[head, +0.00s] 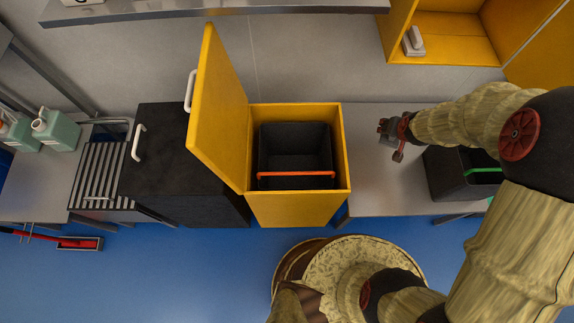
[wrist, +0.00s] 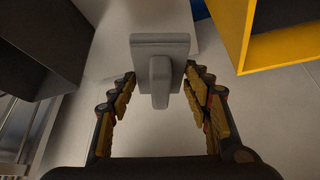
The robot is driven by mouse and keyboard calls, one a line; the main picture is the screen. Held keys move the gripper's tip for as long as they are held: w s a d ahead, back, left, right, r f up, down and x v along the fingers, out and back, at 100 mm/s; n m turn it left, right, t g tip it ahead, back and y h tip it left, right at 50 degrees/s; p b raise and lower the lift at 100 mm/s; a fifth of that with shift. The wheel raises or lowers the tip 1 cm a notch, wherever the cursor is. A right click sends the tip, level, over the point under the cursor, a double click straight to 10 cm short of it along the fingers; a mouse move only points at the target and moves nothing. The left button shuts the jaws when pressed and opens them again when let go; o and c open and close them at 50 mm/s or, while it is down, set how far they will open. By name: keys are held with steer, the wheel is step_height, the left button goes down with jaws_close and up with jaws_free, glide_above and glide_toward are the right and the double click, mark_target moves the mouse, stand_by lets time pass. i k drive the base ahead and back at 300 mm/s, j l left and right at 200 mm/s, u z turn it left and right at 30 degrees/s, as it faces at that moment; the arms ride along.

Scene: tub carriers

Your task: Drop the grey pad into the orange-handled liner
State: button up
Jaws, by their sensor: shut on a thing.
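The grey pad (wrist: 160,42), a flat plate with a raised grip, is held between the fingertips of my gripper (wrist: 160,75) in the wrist view. In the head view my gripper (head: 393,140) is above the pale counter, right of the yellow bin; the pad is hard to make out there. The orange-handled liner (head: 295,145) is a black open tub inside the yellow bin (head: 293,208). Its orange handle (head: 296,174) lies across the front of its opening. The bin's yellow lid (head: 218,108) stands open on the left. The pad is apart from the liner.
A black tub (head: 440,178) with a green handle stands on the counter to the right, partly behind my arm. A black cabinet (head: 165,160) is left of the bin. A pale grey block (head: 413,41) sits in the yellow cupboard (head: 450,52). Clear counter (head: 375,190) lies between bin and tub.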

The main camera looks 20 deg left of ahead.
mark_target(297, 178)
steer(key=i+j+u, duration=0.1)
steer(key=u, duration=1)
steer(key=j+z, duration=0.2)
steer(key=z, duration=0.2)
steer(key=j+z, duration=0.2)
steer(key=z, duration=0.2)
steer(key=j+z, duration=0.2)
steer(key=z, duration=0.25)
steer(key=j+z, duration=0.15)
steer(key=z, duration=0.25)
steer(key=k+j, duration=0.3)
steer(key=j, duration=0.2)
